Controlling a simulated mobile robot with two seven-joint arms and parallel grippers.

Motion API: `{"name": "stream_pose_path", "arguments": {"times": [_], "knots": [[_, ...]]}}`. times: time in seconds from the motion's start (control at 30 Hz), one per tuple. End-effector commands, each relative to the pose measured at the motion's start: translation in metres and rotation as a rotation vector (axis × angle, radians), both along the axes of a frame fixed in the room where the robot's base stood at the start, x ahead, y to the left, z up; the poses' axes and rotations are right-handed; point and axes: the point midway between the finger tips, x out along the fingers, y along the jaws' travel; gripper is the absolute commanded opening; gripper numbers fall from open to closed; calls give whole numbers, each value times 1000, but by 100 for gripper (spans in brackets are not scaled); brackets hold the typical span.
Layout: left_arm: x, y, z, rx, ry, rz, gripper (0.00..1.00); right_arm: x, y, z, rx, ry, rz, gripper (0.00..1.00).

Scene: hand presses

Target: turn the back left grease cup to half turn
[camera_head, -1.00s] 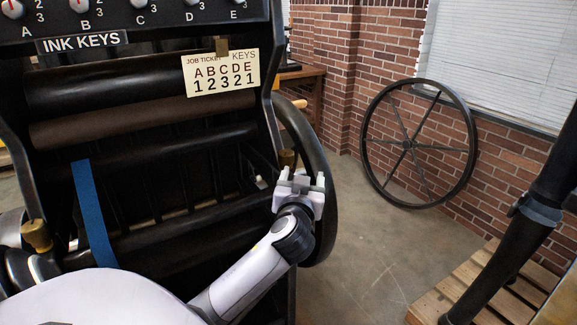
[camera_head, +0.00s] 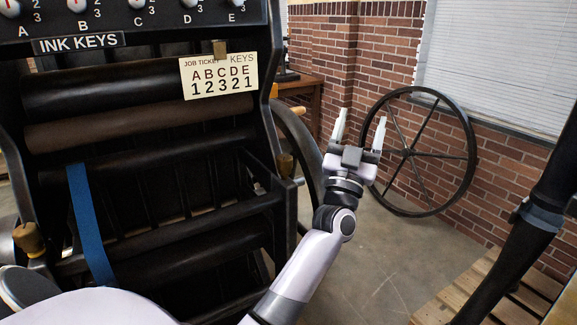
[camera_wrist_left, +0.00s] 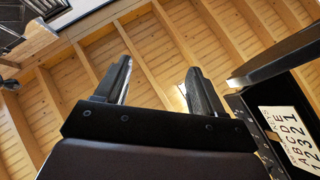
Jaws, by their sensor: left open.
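A brass grease cup (camera_head: 285,165) sits on the right side of the black press frame (camera_head: 255,110). Another brass cup (camera_head: 28,238) sits at the press's left edge. I cannot tell which of these, if either, is the back left one. My left gripper (camera_head: 360,125) is open and empty, fingers pointing up, to the right of the right-hand cup and apart from it. In the left wrist view its two spread fingers (camera_wrist_left: 158,75) have nothing between them. My right gripper is not in view.
The job ticket (camera_head: 218,76) hangs on the press and shows at the right of the wrist view (camera_wrist_left: 293,138). A flywheel (camera_head: 302,165) stands at the press's right side. A spoked wheel (camera_head: 468,150) leans on the brick wall. A wooden pallet (camera_head: 478,290) lies at right.

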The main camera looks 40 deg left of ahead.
Motion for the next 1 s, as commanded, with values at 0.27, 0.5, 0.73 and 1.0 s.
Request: {"name": "stream_pose_path", "arguments": {"times": [0.27, 0.5, 0.73, 1.0], "knots": [[-20, 54, -8, -235, -96, 386, 69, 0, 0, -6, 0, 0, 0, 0], [-34, 88, -61, -492, 82, 744, 69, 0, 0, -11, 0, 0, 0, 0], [-43, 90, -111, -653, 338, 937, 69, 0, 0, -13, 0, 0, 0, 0], [-43, 101, -124, -686, 418, 980, 69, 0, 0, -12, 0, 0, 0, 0]]}}
